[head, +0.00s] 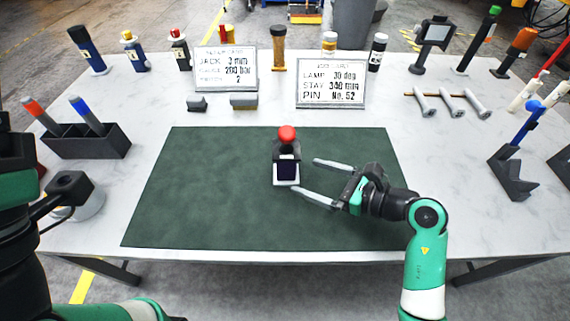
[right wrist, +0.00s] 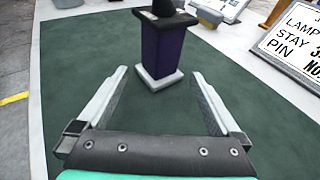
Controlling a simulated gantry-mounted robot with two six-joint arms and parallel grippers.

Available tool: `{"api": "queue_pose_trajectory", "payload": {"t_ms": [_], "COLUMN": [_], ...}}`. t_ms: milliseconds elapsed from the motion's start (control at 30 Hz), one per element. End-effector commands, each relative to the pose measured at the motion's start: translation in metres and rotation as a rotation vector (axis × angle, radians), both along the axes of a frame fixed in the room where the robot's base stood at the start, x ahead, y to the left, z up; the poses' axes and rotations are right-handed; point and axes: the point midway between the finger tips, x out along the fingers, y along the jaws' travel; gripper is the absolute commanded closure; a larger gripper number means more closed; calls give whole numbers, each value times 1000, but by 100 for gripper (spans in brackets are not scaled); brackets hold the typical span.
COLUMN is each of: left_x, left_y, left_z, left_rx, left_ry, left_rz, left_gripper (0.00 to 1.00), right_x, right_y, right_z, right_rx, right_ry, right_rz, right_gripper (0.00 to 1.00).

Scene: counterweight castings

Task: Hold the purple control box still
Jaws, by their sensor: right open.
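The purple control box (head: 287,170) stands upright on the dark green mat (head: 200,190), with a light base and a red knob on top. In the right wrist view its dark purple body (right wrist: 166,48) rises from a grey base, and its top is cut off by the frame edge. My right gripper (head: 306,178) is open and empty, its fingers pointing at the box from the right. In the right wrist view the spread fingertips (right wrist: 160,74) lie either side of the box's base, with gaps; I see no contact.
Two printed signs (head: 225,68) (head: 331,83) stand behind the mat. A dark holder (head: 90,147) with two markers is at left. Several grey handled pieces (head: 450,102) and a blue-handled tool on a dark stand (head: 512,175) are at right. The mat around the box is clear.

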Motion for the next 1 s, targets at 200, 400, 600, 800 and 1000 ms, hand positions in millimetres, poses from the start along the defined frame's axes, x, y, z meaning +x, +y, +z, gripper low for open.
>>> {"api": "queue_pose_trajectory", "payload": {"t_ms": [200,400,600,800,1000], "left_x": [0,0,0,0,0], "left_y": [0,0,0,0,0], "left_z": [-30,-36,-37,-36,-36], "left_rx": [0,0,0,0,0], "left_ry": [1,0,0,0,0], "left_rz": [0,0,0,0,0], "left_gripper": [52,52,52,52,52], "right_x": [20,33,36,36,36], "right_y": [31,49,53,53,53], "right_z": [-13,-19,-20,-20,-20], "right_rx": [1,1,1,1,1], "right_ry": [0,0,-1,-1,-1], "right_rz": [3,1,0,0,0], "right_gripper": [0,0,0,4,40]}}
